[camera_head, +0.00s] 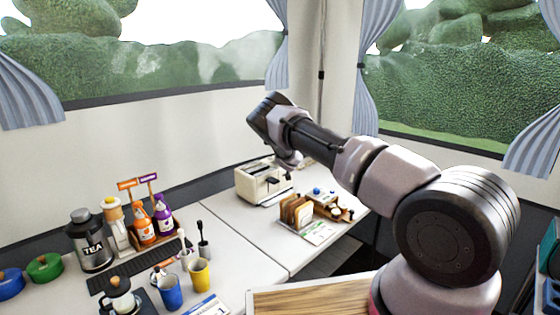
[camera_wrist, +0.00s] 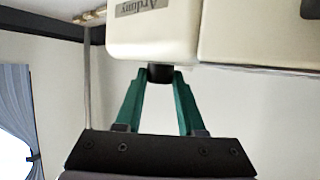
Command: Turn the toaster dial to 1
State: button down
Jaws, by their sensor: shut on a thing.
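The cream toaster (camera_head: 262,184) stands on the white counter near the back corner, with slots on top and a dark lever on its front. In the wrist view the toaster (camera_wrist: 255,35) fills the top of the picture, with a label on its left part. My gripper (camera_wrist: 160,76) has its green fingers closed around a small black dial (camera_wrist: 160,70) at the edge of the toaster body. The dial's numbers are not visible. In the head view my arm reaches over to the toaster's right end, and the fingertips are hidden.
A toast rack (camera_head: 296,212) with bread and a small tray of jars (camera_head: 325,200) stand in front of the toaster. A tea tin (camera_head: 88,240), bottles, a blue cup (camera_head: 170,292) and a yellow cup (camera_head: 200,272) are on the left. The counter left of the toaster is clear.

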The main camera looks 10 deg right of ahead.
jog(key=n+y, duration=0.2)
jog(key=n+g+y, duration=0.1)
jog(key=n+y, duration=0.1)
jog(key=d+n+g+y, duration=0.1)
jog(key=n+y, duration=0.1)
jog(key=y, duration=0.1)
jog(key=shift+w+d+r+n, duration=0.1)
jog(key=shift+w+r+n, duration=0.05)
jog(key=shift+w+n, duration=0.15)
jog(key=shift+n+g+y, duration=1.7)
jog(key=shift+n+y, duration=0.1)
jog(key=shift+n, duration=0.2)
jog(key=shift+n+g+y, duration=0.3)
jog(key=shift+n+g, duration=0.3)
jog(key=shift+f, duration=0.2)
jog(key=c, duration=0.5)
grip_release()
jog(key=shift+d+r, duration=0.1)
jog(key=shift+s+d+r, duration=0.2)
jog(key=shift+d+r, duration=0.1)
jog(key=shift+d, duration=0.3)
jog(key=v, duration=0.9)
jog(key=shift+s, duration=0.2)
